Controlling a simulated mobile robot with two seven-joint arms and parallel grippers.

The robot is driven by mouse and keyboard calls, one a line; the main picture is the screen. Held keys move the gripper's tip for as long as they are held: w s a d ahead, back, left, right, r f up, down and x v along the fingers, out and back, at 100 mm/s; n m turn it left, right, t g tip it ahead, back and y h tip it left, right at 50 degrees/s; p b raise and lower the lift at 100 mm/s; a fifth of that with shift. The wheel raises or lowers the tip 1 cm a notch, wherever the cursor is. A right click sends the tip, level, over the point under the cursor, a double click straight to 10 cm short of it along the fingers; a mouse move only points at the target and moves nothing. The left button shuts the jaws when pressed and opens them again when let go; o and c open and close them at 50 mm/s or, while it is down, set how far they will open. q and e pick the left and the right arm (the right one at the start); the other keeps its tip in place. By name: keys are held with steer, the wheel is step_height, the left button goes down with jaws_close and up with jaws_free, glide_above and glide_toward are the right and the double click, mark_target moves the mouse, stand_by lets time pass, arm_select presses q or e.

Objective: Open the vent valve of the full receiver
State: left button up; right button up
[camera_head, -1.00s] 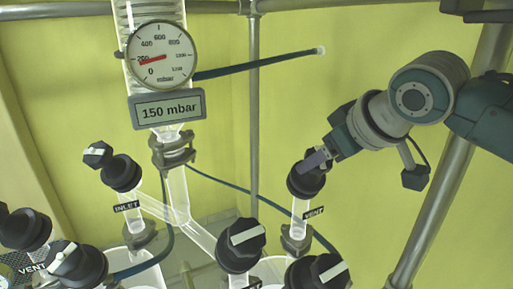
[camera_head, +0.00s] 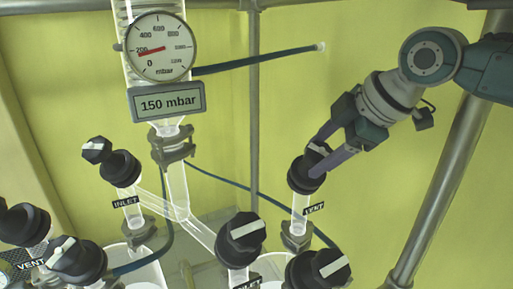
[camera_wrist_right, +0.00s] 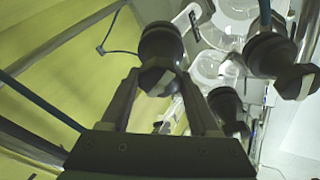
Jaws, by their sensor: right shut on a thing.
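The black vent valve knob (camera_head: 306,172) tops a clear glass stem at the right, above a VENT label (camera_head: 314,209). My right gripper (camera_head: 317,160) reaches it from the upper right, one finger on each side of the knob's raised grip, and is shut on it. In the right wrist view the knob (camera_wrist_right: 162,48) lies between the two fingertips, its pale-marked grip facing the gripper. The receivers (camera_head: 147,265) below show only in part, and I cannot tell their fill level. My left gripper is not in view.
A dial gauge (camera_head: 161,47) and a 150 mbar display (camera_head: 166,102) are on the central column. An INLET valve (camera_head: 121,168) and several other black knobs (camera_head: 240,240) crowd the left and bottom. A metal post (camera_head: 438,190) stands at the right.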

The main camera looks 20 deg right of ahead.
steer(key=shift+n, duration=0.6)
steer(key=shift+g, duration=0.3)
steer(key=o, duration=1.4)
steer(key=shift+a, duration=0.1)
